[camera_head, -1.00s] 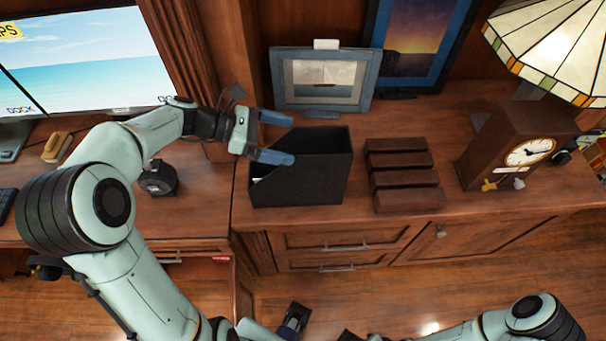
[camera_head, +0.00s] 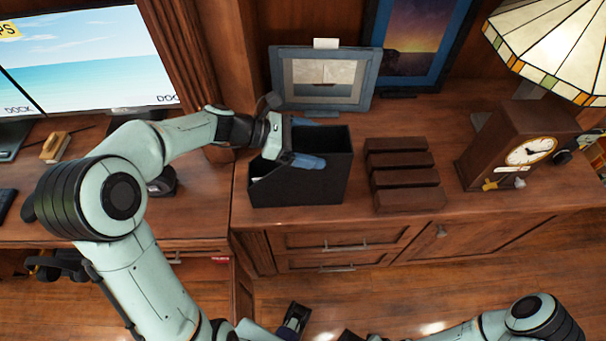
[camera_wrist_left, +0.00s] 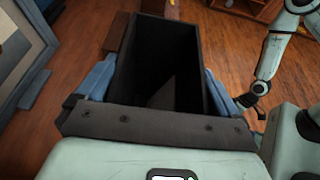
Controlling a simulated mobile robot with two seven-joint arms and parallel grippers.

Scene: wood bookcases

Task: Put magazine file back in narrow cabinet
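The magazine file (camera_head: 305,187) is a black open-topped box with a sloping side, upright on the wooden cabinet top. My left gripper (camera_head: 304,142) is at its upper edge, with one blue finger beyond the far wall and one by the near wall. In the left wrist view the fingers flank the file (camera_wrist_left: 152,70) on both sides, spread wide; firm contact cannot be made out. The file looks empty and dark inside, apart from a pale patch low at its left end. My right arm shows at the bottom right; its gripper cannot be made out clearly. No narrow cabinet is clearly identifiable.
A picture frame (camera_head: 322,80) stands close behind the file. Dark brown blocks (camera_head: 405,178) lie in a row to its right, then a wooden clock (camera_head: 515,150) and a stained-glass lamp (camera_head: 552,48). A monitor (camera_head: 85,55) is at left. Floor shows in front.

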